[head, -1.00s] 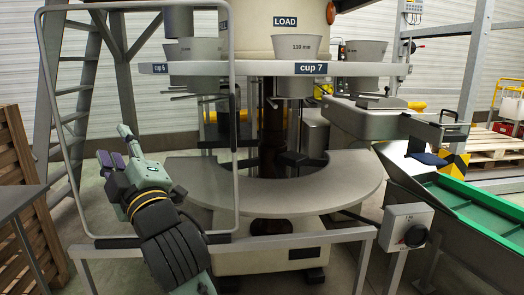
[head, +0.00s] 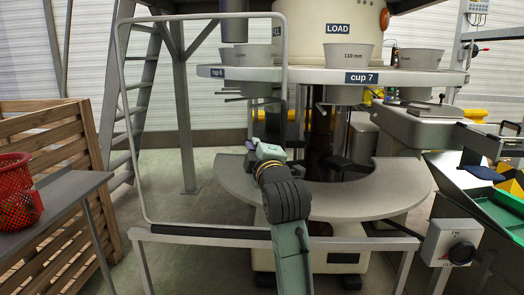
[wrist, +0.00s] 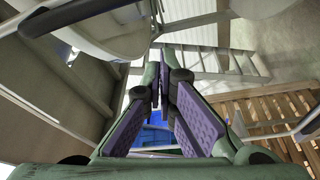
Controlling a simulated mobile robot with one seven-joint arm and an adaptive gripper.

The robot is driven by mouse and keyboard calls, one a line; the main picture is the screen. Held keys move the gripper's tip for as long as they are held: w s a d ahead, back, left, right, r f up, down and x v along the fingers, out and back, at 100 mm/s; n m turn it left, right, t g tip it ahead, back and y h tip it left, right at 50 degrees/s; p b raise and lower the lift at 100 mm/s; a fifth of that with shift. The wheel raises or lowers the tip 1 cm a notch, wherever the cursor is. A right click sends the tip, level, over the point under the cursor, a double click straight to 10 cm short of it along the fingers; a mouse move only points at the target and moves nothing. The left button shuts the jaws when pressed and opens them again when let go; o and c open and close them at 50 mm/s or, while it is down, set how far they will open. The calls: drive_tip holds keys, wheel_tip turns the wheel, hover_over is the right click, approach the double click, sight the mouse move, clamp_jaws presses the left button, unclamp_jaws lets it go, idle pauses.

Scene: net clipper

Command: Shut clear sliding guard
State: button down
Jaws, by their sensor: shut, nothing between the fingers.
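The clear sliding guard (head: 118,110), a see-through panel in a rounded pale metal frame, stands upright at the left front of the machine. Its right edge is left of the cup 7 label, leaving the machine's right part uncovered. A dark upright handle (head: 283,122) shows on that right edge. In the wrist view my gripper (wrist: 158,62) shows purple-padded fingers shut together, with nothing held.
A rail (head: 190,238) runs below the guard. The curved grey table (head: 380,200) surrounds the machine's column. A control box (head: 452,243) and green chute (head: 495,215) are at right. A side table (head: 60,205) with a red basket (head: 17,190) and a wooden crate (head: 60,130) stand left.

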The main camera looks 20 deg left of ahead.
drive_tip(key=shift+w+d+f, duration=0.1)
drive_tip(key=shift+d+f, duration=0.1)
drive_tip(key=shift+d, duration=0.45)
drive_tip(key=shift+w+d+f, duration=0.1)
drive_tip(key=shift+d+f, duration=0.05)
drive_tip(key=shift+d, duration=0.55)
drive_tip(key=shift+d+f, duration=0.2)
drive_tip(key=shift+d, duration=0.45)
